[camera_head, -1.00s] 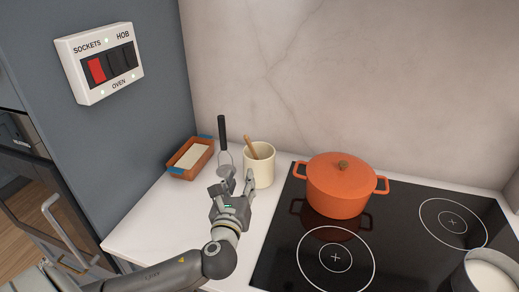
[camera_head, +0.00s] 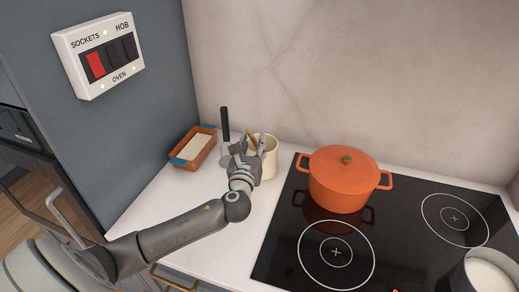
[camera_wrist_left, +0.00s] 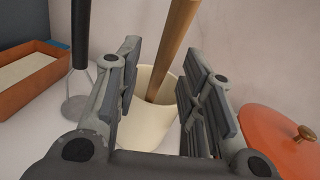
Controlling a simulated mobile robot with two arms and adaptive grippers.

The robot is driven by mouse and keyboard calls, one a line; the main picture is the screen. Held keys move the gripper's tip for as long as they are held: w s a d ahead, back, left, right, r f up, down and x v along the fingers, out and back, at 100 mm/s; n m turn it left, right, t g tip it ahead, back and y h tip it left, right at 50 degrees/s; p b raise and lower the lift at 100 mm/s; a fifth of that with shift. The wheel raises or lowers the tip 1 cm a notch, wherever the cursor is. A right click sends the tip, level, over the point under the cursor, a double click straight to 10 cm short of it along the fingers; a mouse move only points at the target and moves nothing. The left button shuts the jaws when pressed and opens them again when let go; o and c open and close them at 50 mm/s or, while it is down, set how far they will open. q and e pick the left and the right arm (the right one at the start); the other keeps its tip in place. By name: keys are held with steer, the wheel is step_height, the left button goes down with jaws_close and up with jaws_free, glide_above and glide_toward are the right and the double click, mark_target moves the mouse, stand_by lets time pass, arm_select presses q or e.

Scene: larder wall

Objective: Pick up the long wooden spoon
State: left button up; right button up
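The long wooden spoon (camera_wrist_left: 174,48) stands tilted in a cream crock (camera_wrist_left: 148,122), its handle rising above the rim in the left wrist view. In the head view the crock (camera_head: 271,157) stands left of the hob, and the spoon is largely hidden behind my gripper. My left gripper (camera_head: 250,143) is at the crock's upper left side. It is open, and in the left wrist view its fingers (camera_wrist_left: 165,82) frame the spoon handle, with visible gaps on both sides. The spoon's lower end is hidden inside the crock. My right gripper is not in view.
A black-handled utensil (camera_head: 225,124) stands upright just left of the crock. An orange-brown dish (camera_head: 183,161) with pale contents sits farther left by the wall. An orange lidded pot (camera_head: 339,184) stands on the black hob (camera_head: 290,249). The front counter (camera_head: 215,250) is clear.

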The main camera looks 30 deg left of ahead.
arm_select(q)
steer(key=shift+w+a, duration=0.2)
steer(key=shift+w, duration=0.35)
steer(key=shift+w+a, duration=0.2)
steer(key=shift+w, duration=0.15)
steer(key=shift+s, duration=0.1)
steer(key=shift+c, duration=1)
jaws_close()
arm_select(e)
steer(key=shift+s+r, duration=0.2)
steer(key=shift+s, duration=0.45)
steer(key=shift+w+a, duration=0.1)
